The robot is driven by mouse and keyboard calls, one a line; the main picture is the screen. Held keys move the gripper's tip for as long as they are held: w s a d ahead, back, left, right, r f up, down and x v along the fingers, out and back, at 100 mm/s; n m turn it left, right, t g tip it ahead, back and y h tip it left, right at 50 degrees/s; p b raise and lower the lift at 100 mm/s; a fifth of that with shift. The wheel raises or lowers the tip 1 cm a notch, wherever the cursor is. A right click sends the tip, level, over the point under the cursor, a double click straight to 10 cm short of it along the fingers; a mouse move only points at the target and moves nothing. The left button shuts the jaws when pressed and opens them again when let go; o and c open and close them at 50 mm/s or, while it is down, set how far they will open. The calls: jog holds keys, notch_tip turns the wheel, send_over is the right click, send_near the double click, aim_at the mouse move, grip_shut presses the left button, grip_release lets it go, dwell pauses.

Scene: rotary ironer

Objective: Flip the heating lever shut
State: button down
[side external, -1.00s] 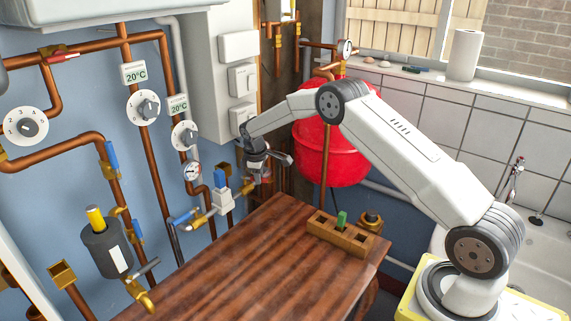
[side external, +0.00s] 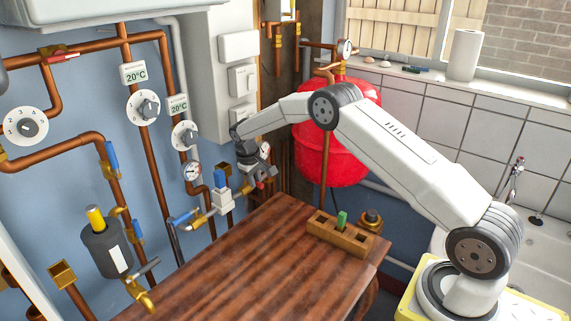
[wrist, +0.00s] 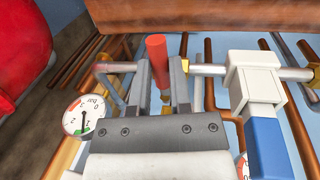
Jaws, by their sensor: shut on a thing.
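A lever with a red handle (wrist: 157,50) stands between the two grey fingers of my gripper (wrist: 160,66) in the wrist view. The fingers are shut on it. In that view the handle lies crosswise to the grey horizontal pipe. In the side external view my gripper (side external: 260,177) is at the pipework just beyond the table's far end, and a small red part of the handle (side external: 260,184) shows by the fingers. The lever's pivot and valve body are mostly hidden by my gripper. No label on this lever is legible, so I cannot confirm it is the heating lever.
A white valve block (wrist: 252,78) with a blue handle (wrist: 268,142) is close beside my gripper. A pressure gauge (wrist: 84,115) is on its other side. The wooden table (side external: 225,265) holds a slotted block (side external: 350,240). A red tank (side external: 340,130) stands behind my arm.

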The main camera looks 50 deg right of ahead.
jog(key=c, duration=0.5)
grip_release()
jog(key=shift+c, duration=0.2)
notch_tip(320, 180, up, 8)
jog(key=a, duration=0.1)
jog(key=shift+a+f, duration=0.15)
jog(key=shift+a, duration=0.15)
